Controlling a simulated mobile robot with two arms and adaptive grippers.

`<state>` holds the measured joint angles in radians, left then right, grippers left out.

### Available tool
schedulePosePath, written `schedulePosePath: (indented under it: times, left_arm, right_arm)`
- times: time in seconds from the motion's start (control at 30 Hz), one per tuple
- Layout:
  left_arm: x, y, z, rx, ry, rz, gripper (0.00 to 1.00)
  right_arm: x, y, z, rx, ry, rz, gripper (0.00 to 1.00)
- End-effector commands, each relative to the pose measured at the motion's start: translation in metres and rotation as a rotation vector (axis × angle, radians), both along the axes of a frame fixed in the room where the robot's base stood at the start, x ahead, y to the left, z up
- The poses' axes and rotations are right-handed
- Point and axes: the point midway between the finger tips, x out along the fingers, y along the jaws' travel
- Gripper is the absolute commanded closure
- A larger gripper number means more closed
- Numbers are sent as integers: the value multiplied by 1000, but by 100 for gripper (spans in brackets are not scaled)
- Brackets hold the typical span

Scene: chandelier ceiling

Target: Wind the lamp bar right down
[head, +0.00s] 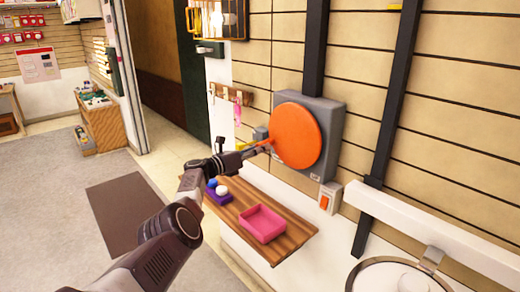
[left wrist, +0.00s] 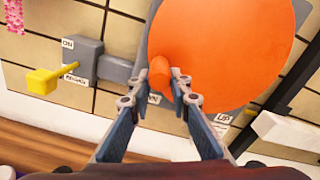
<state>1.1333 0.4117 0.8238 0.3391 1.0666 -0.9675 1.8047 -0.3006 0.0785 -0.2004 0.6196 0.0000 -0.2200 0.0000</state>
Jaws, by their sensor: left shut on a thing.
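A large orange disc (head: 300,135) is mounted on a grey box (head: 333,115) on the slatted wall. It fills the top of the left wrist view (left wrist: 225,50). A short orange handle (left wrist: 160,72) sticks out from the disc's lower left. My left gripper (head: 263,147) is at this handle, its two fingertips (left wrist: 163,82) closed around it. Left of the disc is a small grey box (left wrist: 82,62) with a yellow lever (left wrist: 45,80) and white labels. Part of a label under the disc is hidden by a finger. I cannot make out the lamp bar. My right gripper is out of view.
Below the disc, a wooden shelf (head: 290,241) holds a pink tray (head: 262,223) and a purple tray (head: 218,196) with small balls. A switch box (head: 329,198) and a dark upright post (head: 385,130) stand to the right. Open floor (head: 50,200) lies left.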

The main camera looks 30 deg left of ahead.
Motion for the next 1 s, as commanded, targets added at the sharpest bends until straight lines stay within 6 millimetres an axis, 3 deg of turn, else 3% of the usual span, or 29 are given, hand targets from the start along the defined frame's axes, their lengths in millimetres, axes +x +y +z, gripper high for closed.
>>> schedulePosePath:
  times: [0.17,0.2,0.33,0.73,1.0]
  left_arm:
    - [0,-3,-1,-1,1,-6,100]
    - [0,-3,-1,-1,1,-7,78]
    - [0,-3,-1,-1,0,-5,64]
    - [-2,0,-1,0,0,-2,64]
    - [-15,6,-2,1,-1,1,64]
  right_arm:
    - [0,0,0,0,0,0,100]
    - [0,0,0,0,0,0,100]
    - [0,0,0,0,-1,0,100]
    - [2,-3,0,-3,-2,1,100]
    - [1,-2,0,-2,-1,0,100]
